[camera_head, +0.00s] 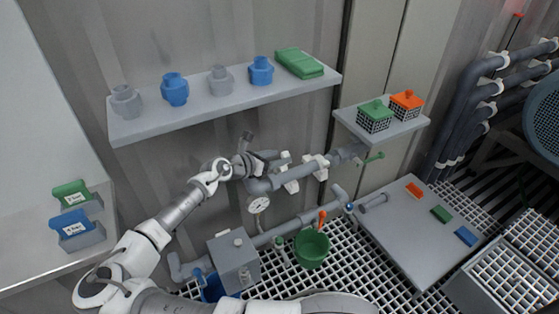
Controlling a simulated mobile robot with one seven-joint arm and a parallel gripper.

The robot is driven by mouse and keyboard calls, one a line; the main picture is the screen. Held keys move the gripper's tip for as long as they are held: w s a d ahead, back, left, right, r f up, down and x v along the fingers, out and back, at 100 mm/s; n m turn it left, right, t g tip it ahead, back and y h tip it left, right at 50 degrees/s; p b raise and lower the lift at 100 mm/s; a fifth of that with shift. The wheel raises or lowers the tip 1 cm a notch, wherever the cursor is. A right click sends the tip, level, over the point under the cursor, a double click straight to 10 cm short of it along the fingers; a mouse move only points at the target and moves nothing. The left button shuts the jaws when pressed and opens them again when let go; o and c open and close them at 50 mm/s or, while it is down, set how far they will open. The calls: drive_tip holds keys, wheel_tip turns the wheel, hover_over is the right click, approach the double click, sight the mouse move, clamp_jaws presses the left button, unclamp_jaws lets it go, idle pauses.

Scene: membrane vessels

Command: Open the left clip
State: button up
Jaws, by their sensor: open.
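A grey membrane vessel pipe (262,187) runs along the wall at mid-height. The left clip (291,186) is a white band around this pipe, with a white part standing up above it. I cannot tell whether it is open or shut. A second white clip (321,172) sits further right on the same pipe. My gripper (272,160) is open, just left of and above the left clip. Its dark fingers are small and partly merge with the pipe, so I cannot tell whether they touch the clip.
A shelf (225,103) above holds several blue and grey fittings and a green box (299,63). A smaller shelf (381,130) at right carries two baskets. Below are a gauge (258,205), a lower pipe (285,229), a green bucket (311,249) and a grey table (425,225).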

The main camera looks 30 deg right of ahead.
drive_tip(key=shift+w+d+f, duration=0.1)
drive_tip(key=shift+d+f, duration=0.1)
drive_tip(key=shift+d, duration=0.3)
clamp_jaws()
idle(1.2)
